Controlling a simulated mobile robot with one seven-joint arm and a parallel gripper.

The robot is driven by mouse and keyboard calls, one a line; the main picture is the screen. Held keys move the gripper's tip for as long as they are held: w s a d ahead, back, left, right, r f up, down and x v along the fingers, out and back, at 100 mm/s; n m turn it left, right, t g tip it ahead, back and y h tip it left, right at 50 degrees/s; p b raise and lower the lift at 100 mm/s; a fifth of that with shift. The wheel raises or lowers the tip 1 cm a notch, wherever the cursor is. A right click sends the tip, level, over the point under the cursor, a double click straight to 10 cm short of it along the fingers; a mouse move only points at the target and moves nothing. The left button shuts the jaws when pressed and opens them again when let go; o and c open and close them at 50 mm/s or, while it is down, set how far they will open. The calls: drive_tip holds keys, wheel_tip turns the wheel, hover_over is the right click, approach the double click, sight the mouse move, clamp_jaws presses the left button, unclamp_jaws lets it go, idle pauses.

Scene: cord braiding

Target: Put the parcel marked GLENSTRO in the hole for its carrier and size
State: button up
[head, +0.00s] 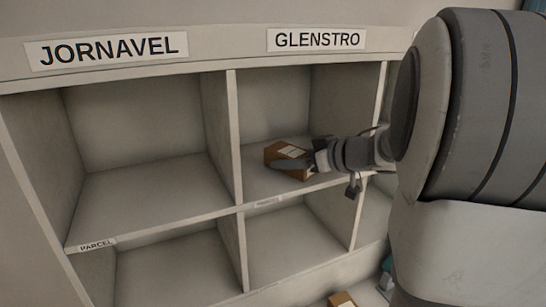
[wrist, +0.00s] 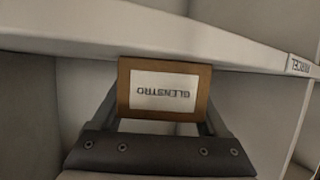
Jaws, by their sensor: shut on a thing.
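The brown parcel (head: 285,158) has a white label and is at the front of the upper hole under the GLENSTRO sign (head: 317,39). My gripper (head: 313,162) is shut on it, reaching in from the right. In the wrist view the parcel (wrist: 165,112) sits between my two fingers (wrist: 165,120), and its label reads GLENSTRO upside down. The GLENSTRO upper hole (head: 275,105) has no other thing visible in it. I cannot tell whether the parcel touches the hole's floor.
The JORNAVEL sign (head: 108,50) heads the left column, whose upper hole (head: 150,195) looks empty. A PARCEL label (head: 97,245) is on the left shelf edge. An upright divider (head: 236,140) parts the columns. Another brown box (head: 342,300) lies below at the bottom.

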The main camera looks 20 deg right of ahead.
drive_tip(key=o, duration=1.4)
drive_tip(key=shift+r, duration=0.1)
drive_tip(key=shift+s+d+r, duration=0.15)
drive_tip(key=shift+s+r, duration=0.05)
drive_tip(key=p+v, duration=0.1)
drive_tip(key=v, duration=1)
drive_tip(key=shift+s+d, duration=0.15)
drive_tip(key=shift+s, duration=0.1)
